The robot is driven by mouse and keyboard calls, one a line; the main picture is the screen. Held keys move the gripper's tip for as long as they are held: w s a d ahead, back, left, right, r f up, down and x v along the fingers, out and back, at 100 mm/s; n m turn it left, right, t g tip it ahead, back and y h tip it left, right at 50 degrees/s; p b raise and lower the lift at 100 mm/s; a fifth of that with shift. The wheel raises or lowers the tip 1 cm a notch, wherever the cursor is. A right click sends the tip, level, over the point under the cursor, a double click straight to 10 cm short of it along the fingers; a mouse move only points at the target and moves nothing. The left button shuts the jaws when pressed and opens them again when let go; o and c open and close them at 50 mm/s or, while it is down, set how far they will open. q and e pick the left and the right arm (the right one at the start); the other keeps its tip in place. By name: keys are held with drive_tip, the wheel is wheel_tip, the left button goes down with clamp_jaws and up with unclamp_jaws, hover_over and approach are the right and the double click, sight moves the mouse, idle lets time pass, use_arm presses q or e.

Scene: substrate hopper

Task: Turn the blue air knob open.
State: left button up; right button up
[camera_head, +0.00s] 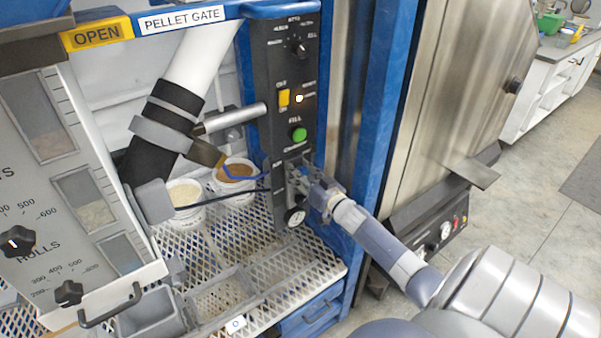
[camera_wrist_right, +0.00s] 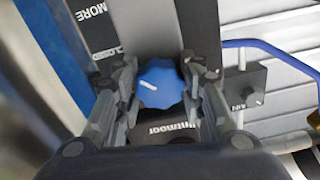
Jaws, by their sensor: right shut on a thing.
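The blue air knob (camera_wrist_right: 158,84) shows in the right wrist view, with a white pointer line on its face. My right gripper (camera_wrist_right: 158,92) has its fingers on both sides of the knob and is shut on it. In the head view my right gripper (camera_head: 300,178) reaches the lower part of the black control panel (camera_head: 290,80) from the right and hides the knob. A "CLOSED" label lies beside the knob in the wrist view. My left gripper is not in view.
A green button (camera_head: 299,134) and a yellow switch (camera_head: 284,97) sit above my right gripper, and a round gauge (camera_head: 295,217) sits below it. Two white buckets (camera_head: 187,208) stand left on the mesh shelf (camera_head: 225,240). A blue post (camera_head: 378,110) stands just right of the panel.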

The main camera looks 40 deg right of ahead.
drive_tip(key=n, duration=0.9)
drive_tip(key=shift+a, duration=0.1)
drive_tip(key=n+b, duration=0.1)
drive_tip(key=n, duration=0.3)
drive_tip(key=shift+f+n, duration=0.1)
drive_tip(key=shift+n, duration=0.2)
drive_tip(key=shift+n+b, duration=0.8)
drive_tip(key=shift+n, duration=1.3)
drive_tip(key=o, duration=1.1)
